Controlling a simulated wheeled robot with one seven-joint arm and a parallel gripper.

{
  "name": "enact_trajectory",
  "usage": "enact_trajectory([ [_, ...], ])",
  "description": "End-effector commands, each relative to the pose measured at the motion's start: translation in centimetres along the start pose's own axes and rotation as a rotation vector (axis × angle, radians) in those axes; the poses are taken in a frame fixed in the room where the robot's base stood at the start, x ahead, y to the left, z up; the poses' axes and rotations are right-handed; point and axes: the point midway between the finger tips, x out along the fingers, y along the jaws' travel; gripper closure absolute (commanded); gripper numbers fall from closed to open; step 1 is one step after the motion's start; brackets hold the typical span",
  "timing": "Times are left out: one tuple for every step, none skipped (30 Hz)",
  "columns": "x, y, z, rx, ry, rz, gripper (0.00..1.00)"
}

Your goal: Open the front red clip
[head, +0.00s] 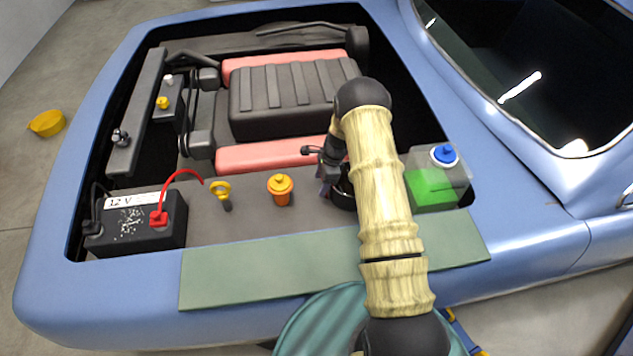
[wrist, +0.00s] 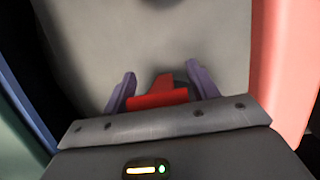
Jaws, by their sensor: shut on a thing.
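The red clip (wrist: 158,97) shows in the wrist view between the two purple fingers of my gripper (wrist: 161,74). My gripper is shut on it. Behind the clip is a grey surface, with a small dark round part just beyond it. In the head view my gripper (head: 326,184) is low in the engine bay, beside a round black part (head: 343,198). My arm covers much of that spot, and I cannot make out the clip there. Whether the clip is latched or lifted cannot be told.
To the left stand an orange cap (head: 281,189), a yellow dipstick ring (head: 221,191) and the black battery (head: 140,228) with a red cable clamp (head: 158,218). To the right is a reservoir with a blue cap (head: 444,155). A green mat (head: 270,272) covers the near fender.

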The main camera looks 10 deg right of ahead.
Motion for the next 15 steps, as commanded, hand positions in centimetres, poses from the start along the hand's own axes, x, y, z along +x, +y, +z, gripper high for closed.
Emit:
enact_trajectory([
  [0.0, -0.1, -0.1, 0.001, 0.023, -0.004, 0.82],
  [0.0, -0.1, -0.2, 0.005, 0.038, -0.005, 0.82],
  [0.0, -0.1, -0.2, 0.007, 0.057, -0.005, 0.82],
  [0.0, -0.1, -0.2, 0.01, 0.073, -0.006, 0.82],
  [0.1, -0.2, -0.1, 0.01, 0.089, -0.006, 0.82],
  [0.2, -0.2, -0.1, 0.012, 0.112, -0.007, 0.82],
  [0.3, -0.2, 0.0, 0.011, 0.129, -0.007, 0.82],
  [0.3, -0.2, 0.1, 0.012, 0.147, -0.007, 0.82],
  [0.5, -0.2, 0.3, 0.011, 0.17, -0.007, 0.82],
  [0.6, -0.2, 0.4, 0.012, 0.188, -0.007, 0.82],
  [0.7, -0.2, 0.5, 0.012, 0.205, -0.007, 0.82],
  [0.8, -0.2, 0.7, 0.012, 0.227, -0.007, 0.82],
  [0.9, -0.2, 0.8, 0.012, 0.244, -0.007, 0.82],
  [1.0, -0.2, 0.8, 0.012, 0.259, -0.007, 0.82],
  [1.1, -0.2, 0.8, 0.016, 0.254, -0.008, 0.82],
])
